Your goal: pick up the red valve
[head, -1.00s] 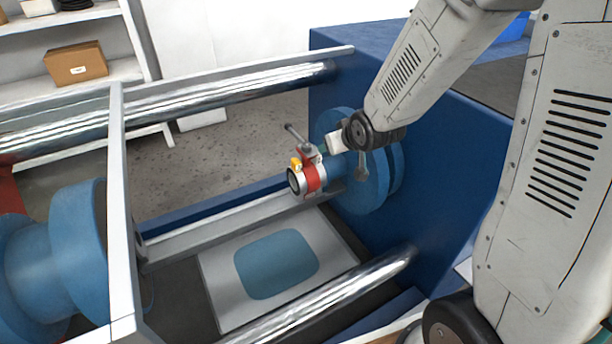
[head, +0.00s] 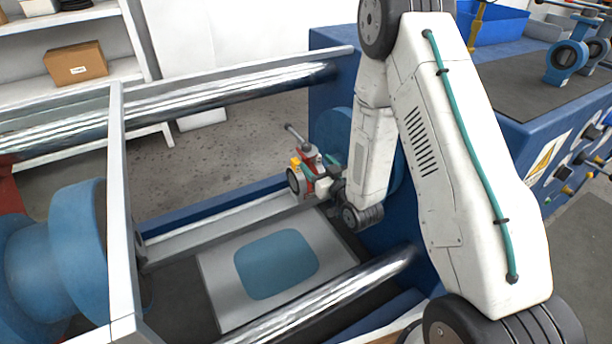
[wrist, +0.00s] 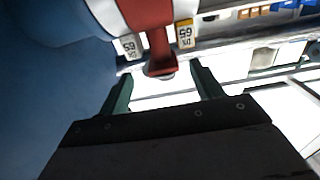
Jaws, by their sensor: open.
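The red valve (head: 309,154) sits at the blue flanged end of the press, with a grey lever at its top and a yellow tag on its side. In the wrist view its red body (wrist: 150,12) and red neck (wrist: 160,48) show, with white bands and tags marked 65 beside them. My gripper (head: 319,168) is close against the valve in the head view. In the wrist view my gripper (wrist: 164,82) has its two green fingers apart, one on each side of the red neck, with gaps visible. Part of the valve is hidden behind my gripper.
A chrome bar (head: 330,295) runs along the front and another (head: 230,90) along the back. A blue housing (head: 330,65) rises behind my arm. A plate with a blue patch (head: 275,262) lies below.

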